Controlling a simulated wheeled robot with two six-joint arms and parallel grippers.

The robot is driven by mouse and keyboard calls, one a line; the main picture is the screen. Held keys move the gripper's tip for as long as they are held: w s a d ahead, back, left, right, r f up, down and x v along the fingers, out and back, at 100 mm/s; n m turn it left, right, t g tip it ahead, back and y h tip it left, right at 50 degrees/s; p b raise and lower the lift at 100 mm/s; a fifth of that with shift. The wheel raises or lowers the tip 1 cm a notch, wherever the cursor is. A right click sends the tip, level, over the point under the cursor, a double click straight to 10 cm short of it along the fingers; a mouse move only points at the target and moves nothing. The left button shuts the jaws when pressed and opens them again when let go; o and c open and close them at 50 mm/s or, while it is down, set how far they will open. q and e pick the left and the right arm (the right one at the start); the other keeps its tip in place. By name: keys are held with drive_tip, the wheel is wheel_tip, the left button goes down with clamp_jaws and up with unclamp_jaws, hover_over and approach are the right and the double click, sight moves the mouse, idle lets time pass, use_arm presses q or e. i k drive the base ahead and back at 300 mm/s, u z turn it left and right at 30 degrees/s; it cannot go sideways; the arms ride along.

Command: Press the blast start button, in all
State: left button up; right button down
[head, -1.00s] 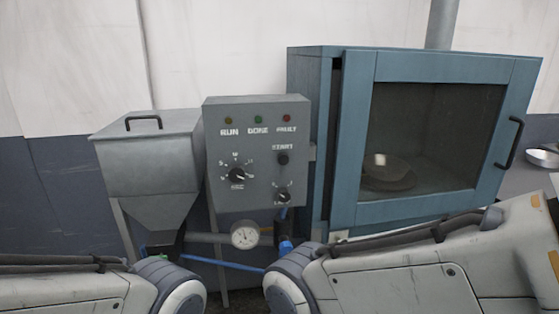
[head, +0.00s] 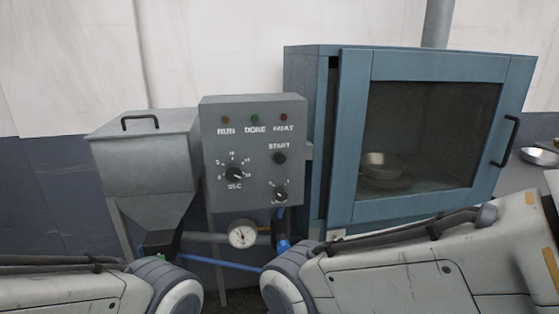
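The grey control box (head: 255,125) stands in the middle of the head view. Its dark round start button (head: 279,158) sits on the right of the panel under the word START. RUN, DONE and FAULT lamps line the top; none looks brightly lit. A timer dial marked SEC (head: 234,175) is at the left, and a smaller knob (head: 280,195) is below the button. A metal pan (head: 384,165) shows behind the glass. Both my arms cross the bottom, but neither gripper is in view.
A grey hopper (head: 150,165) with a lidded top stands left of the box. A pressure gauge (head: 242,234) and blue hose (head: 225,263) are below the box. A metal bowl (head: 540,156) is at the far right. The space directly before the panel is clear.

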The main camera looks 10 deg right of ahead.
sight(281, 158)
drive_tip(key=k, duration=1.35)
drive_tip(key=u, duration=0.65)
drive_tip(key=i, duration=1.4)
drive_tip(key=z, duration=0.2)
